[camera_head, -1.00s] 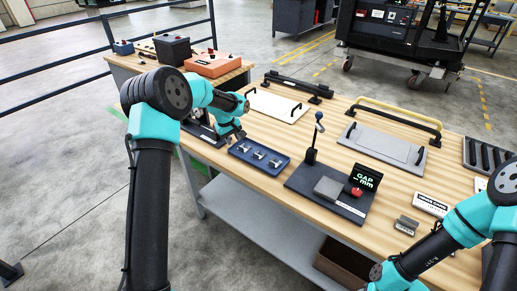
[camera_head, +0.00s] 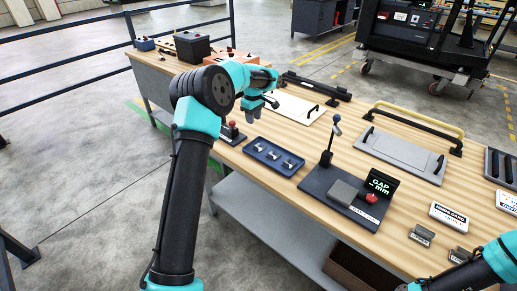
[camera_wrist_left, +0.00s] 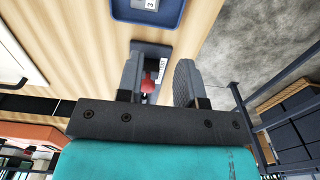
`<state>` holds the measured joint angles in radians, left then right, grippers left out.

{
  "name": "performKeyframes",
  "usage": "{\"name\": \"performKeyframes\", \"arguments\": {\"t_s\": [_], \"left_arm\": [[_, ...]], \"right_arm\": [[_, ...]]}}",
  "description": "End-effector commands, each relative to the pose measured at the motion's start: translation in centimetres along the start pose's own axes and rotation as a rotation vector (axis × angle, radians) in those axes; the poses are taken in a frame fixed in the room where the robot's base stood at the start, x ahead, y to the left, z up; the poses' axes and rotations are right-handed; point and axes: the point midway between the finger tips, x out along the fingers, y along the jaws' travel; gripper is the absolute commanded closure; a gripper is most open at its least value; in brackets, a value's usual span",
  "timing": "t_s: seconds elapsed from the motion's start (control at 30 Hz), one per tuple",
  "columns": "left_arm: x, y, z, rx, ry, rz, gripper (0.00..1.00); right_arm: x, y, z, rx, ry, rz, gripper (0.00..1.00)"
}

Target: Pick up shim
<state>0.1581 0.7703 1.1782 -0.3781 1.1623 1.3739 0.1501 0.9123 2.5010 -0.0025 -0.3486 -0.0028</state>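The shims appear to be the small metal pieces (camera_head: 273,154) in a blue tray (camera_head: 252,155) on the wooden table; which one is meant I cannot tell. The tray's end also shows at the top of the left wrist view (camera_wrist_left: 118,12), with a card reading 3. My left gripper (camera_head: 256,112) is above the table, behind and a little left of the tray. In the left wrist view its two fingers (camera_wrist_left: 160,78) are apart, with nothing held. A red-knobbed device (camera_wrist_left: 150,84) shows beyond and between them. My right gripper is outside the frames.
The red-knobbed device (camera_head: 232,125) stands left of the tray. A dark base plate (camera_head: 316,185) with a lever post (camera_head: 327,150), grey block and GAP display (camera_head: 381,184) is to the right. A white panel (camera_head: 290,106) lies behind.

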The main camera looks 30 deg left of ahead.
Motion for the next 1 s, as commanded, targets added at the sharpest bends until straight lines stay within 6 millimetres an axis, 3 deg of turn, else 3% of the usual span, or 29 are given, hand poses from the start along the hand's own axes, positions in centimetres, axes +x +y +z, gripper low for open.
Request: {"name": "performKeyframes", "arguments": {"t_s": [0.53,1.0], "left_arm": [[9.2,0.0,0.0,0.001,-0.001,-0.003,0.66],[10.2,0.0,0.0,0.001,-0.001,-0.001,0.66]], "right_arm": [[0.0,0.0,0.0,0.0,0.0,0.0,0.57],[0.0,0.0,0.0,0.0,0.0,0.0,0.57]]}}
